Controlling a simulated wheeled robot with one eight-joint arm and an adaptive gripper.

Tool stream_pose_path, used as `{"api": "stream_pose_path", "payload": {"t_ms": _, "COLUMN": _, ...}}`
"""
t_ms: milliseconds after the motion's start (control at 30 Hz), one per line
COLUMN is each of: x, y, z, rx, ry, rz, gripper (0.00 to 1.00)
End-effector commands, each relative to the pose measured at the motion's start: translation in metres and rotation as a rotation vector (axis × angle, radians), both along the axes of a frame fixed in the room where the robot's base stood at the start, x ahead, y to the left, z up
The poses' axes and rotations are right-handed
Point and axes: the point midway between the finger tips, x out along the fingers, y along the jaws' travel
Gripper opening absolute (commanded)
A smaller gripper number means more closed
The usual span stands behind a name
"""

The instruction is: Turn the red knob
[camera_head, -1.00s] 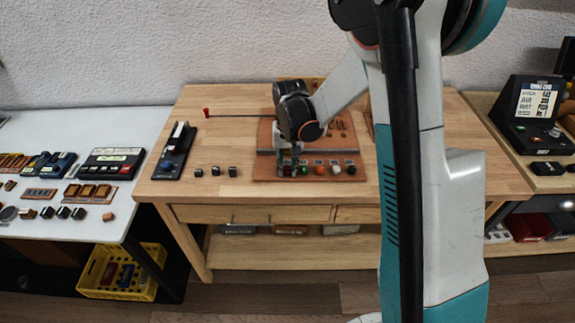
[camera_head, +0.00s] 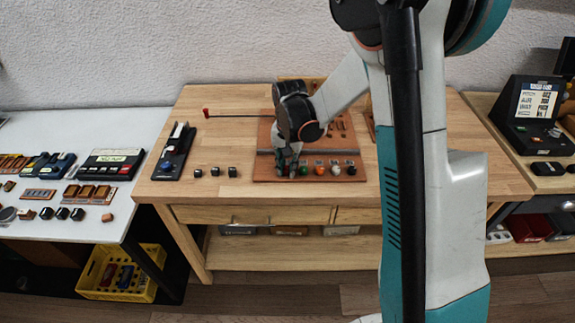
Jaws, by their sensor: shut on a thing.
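A brown panel (camera_head: 262,172) lies on the wooden table, with a row of small coloured knobs along its front edge. My gripper (camera_head: 286,169) points down at the left end of this row, shut on the knob there, which I take to be the red knob. The fingers hide nearly all of that knob, so its turn angle cannot be seen. To the right of the fingers stand a green knob (camera_head: 303,170), an orange knob (camera_head: 320,170), a small reddish knob (camera_head: 336,170) and a dark knob (camera_head: 351,170).
Several small black cubes (camera_head: 215,171) and a black device (camera_head: 174,151) stand left of the panel. A thin rod with a red end (camera_head: 206,113) lies behind them. A white table (camera_head: 60,122) with small parts is at far left. A dark console (camera_head: 530,113) stands at right.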

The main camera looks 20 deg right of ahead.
Motion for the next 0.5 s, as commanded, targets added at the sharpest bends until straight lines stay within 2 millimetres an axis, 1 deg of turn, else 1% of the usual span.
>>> {"api": "stream_pose_path", "payload": {"t_ms": 33, "x": 0.0002, "y": 0.0001, "z": 0.0001, "rx": 0.000, "ry": 0.000, "rz": 0.000, "gripper": 0.27}}
{"api": "stream_pose_path", "payload": {"t_ms": 67, "x": 0.0002, "y": 0.0001, "z": 0.0001, "rx": 0.000, "ry": 0.000, "rz": 0.000, "gripper": 0.30}}
{"api": "stream_pose_path", "payload": {"t_ms": 367, "x": 0.0001, "y": 0.0000, "z": 0.0004, "rx": 0.000, "ry": 0.000, "rz": 0.001, "gripper": 0.30}}
{"api": "stream_pose_path", "payload": {"t_ms": 500, "x": 0.0003, "y": -0.0001, "z": 0.0083, "rx": 0.000, "ry": 0.000, "rz": 0.001, "gripper": 0.30}}
